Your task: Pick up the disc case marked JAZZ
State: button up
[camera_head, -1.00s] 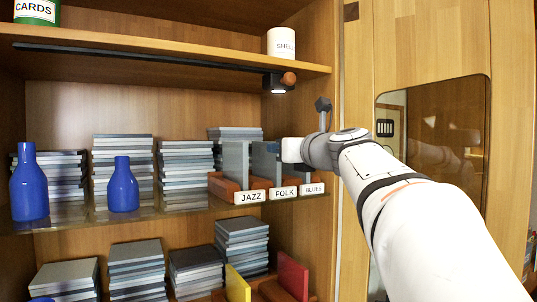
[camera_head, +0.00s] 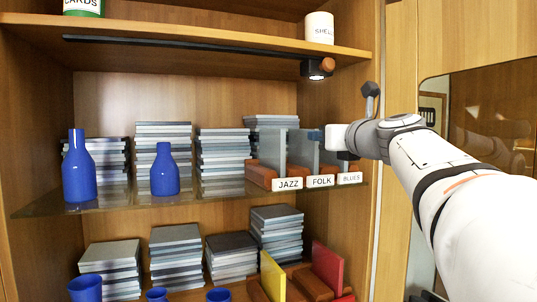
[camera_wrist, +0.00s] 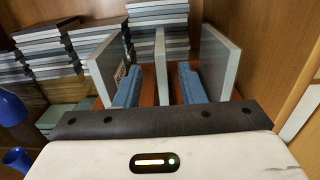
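The JAZZ label (camera_head: 288,184) is on the front of a red-brown holder on the middle shelf. The grey case behind it (camera_head: 278,150) stands upright; it appears to be the left case in the wrist view (camera_wrist: 106,70). The FOLK case (camera_head: 303,148) stands to its right, apparently the middle case in the wrist view (camera_wrist: 161,68). My gripper (camera_wrist: 158,86) is open, its blue fingers on either side of this middle case with gaps showing. The left finger lies between the left and middle cases. My gripper hides much behind the BLUES label (camera_head: 350,178).
Stacked cases (camera_head: 223,160) and two blue bottles (camera_head: 164,172) stand left on the glass shelf. A lamp (camera_head: 318,68) hangs under the upper shelf. The cabinet side wall is close on the right. Yellow (camera_head: 272,277) and red (camera_head: 327,268) cases stand below.

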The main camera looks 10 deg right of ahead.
aim_at(306, 148)
jog(key=shift+o, duration=0.3)
jog(key=f, duration=0.2)
jog(key=shift+w+a+f, duration=0.15)
jog(key=shift+w+f, duration=0.2)
jog(key=shift+w, duration=0.05)
jog(key=w, duration=0.2)
jog(key=w+p, duration=0.1)
jog(key=w, duration=0.2)
jog(key=w+a, duration=0.1)
jog(key=w, duration=0.2)
jog(key=shift+a+f, duration=0.1)
jog(key=shift+f, duration=0.2)
jog(key=shift+s, duration=0.1)
jog(key=shift+c, duration=0.3)
grip_shut()
